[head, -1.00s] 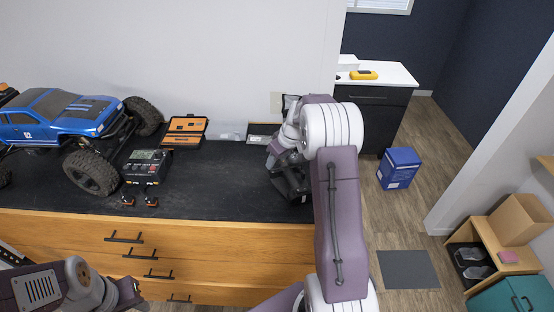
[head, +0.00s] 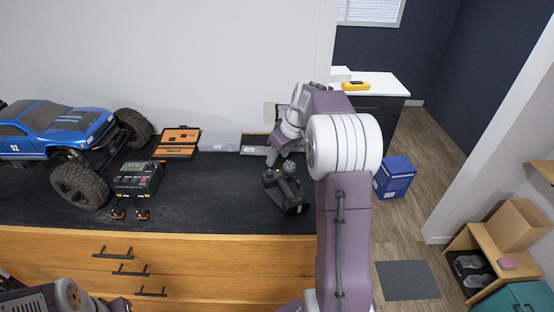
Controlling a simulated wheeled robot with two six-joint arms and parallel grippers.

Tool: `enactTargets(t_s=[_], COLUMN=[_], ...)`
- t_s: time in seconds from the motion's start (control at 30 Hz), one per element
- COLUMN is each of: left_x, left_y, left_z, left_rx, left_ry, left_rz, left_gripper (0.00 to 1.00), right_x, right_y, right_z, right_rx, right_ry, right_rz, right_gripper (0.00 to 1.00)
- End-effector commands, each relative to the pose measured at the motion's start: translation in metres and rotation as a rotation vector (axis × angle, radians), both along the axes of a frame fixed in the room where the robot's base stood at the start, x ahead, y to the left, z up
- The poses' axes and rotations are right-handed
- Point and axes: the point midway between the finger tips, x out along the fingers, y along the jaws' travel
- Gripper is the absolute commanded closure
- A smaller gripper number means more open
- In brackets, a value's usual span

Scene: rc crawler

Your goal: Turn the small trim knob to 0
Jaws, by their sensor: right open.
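A black device (head: 286,192), which looks like a hand-held radio transmitter, lies at the right end of the dark worktop. The small trim knob cannot be made out on it at this size. My right gripper (head: 279,160) is open, just behind the device in the picture. Its fingers are small and partly hidden, and I cannot tell whether they touch the device. My left arm shows at the bottom left corner, with its dark gripper (head: 119,305) cut by the lower edge, so its jaws cannot be read.
A blue crawler truck (head: 70,122) stands at the left of the dark worktop (head: 215,195). A charger-like box (head: 138,179), an orange-lined case (head: 178,142) and two small orange-and-black parts stand near it. A small open tray (head: 254,150) lies by the wall. The worktop's middle is clear.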

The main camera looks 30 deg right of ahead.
Motion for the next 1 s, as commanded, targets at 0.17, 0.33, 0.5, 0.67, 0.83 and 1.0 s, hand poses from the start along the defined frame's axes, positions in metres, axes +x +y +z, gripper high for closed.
enactTargets(t_s=[0.17, 0.33, 0.5, 0.67, 0.83, 1.0], left_x=[0.000, 0.000, 0.000, 0.000, 0.000, 0.000], left_y=[0.000, 0.000, 0.000, 0.000, 0.000, 0.000], left_z=[0.000, 0.000, -0.001, -0.004, -0.004, -0.001], left_rx=[0.000, 0.000, 0.000, 0.000, 0.000, 0.000], left_ry=[0.000, 0.000, 0.000, 0.000, 0.000, 0.000], left_rz=[0.000, 0.000, 0.000, 0.000, 0.000, 0.000], left_gripper=[0.64, 0.64, 0.64, 0.64, 0.64, 0.64], right_x=[0.000, -0.007, -0.016, 0.000, 0.010, 0.012], right_y=[0.000, -0.015, -0.027, 0.005, 0.037, 0.034], right_z=[0.000, -0.005, -0.010, -0.002, 0.000, -0.009], right_rx=[0.011, 0.095, 0.093, 0.007, -0.003, -0.004], right_ry=[0.002, 0.055, 0.073, 0.003, -0.002, 0.002], right_rz=[-0.027, -0.416, -0.888, -0.979, -0.895, -0.897], right_gripper=[0.53, 0.53, 0.53, 0.53, 0.53, 0.53])
